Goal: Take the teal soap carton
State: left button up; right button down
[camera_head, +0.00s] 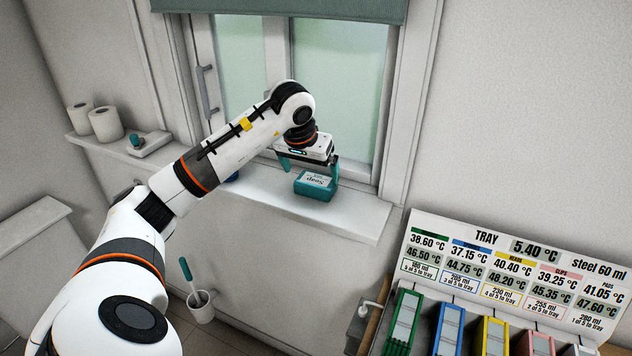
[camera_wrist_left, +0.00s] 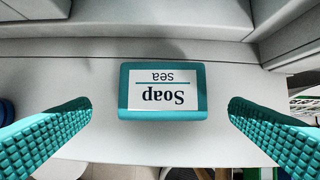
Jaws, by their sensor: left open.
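The teal soap carton (camera_head: 316,185) lies on the white window sill, its white label facing up. In the left wrist view the carton (camera_wrist_left: 163,91) sits centred between the fingers, its label reading "Soap sea" upside down. My left gripper (camera_head: 310,165) is over the carton with its fingers spread. In the wrist view the teal ridged fingers of the left gripper (camera_wrist_left: 160,122) stand to either side of the carton, with clear gaps and no contact. My right gripper is not in view.
The window sill (camera_head: 362,214) is narrow, with the window frame close behind it. A blue item (camera_head: 232,177) sits left of the carton, partly behind my arm. Toilet rolls (camera_head: 105,123) stand far left. A tray sign (camera_head: 520,265) and several coloured holders are lower right.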

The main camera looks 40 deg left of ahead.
aim_at(316, 179)
pick_arm(q)
jog(key=shift+w+a+f+p, duration=0.1)
jog(key=shift+w+f+p, duration=0.85)
jog(key=shift+f+p, duration=0.15)
jog(key=shift+p+x, duration=0.3)
jog(key=shift+x, duration=0.75)
jog(key=shift+a+f, duration=0.15)
jog(key=shift+f, duration=0.2)
jog(key=shift+w+f, duration=0.1)
jog(key=c, duration=0.7)
jog(key=shift+c, duration=1)
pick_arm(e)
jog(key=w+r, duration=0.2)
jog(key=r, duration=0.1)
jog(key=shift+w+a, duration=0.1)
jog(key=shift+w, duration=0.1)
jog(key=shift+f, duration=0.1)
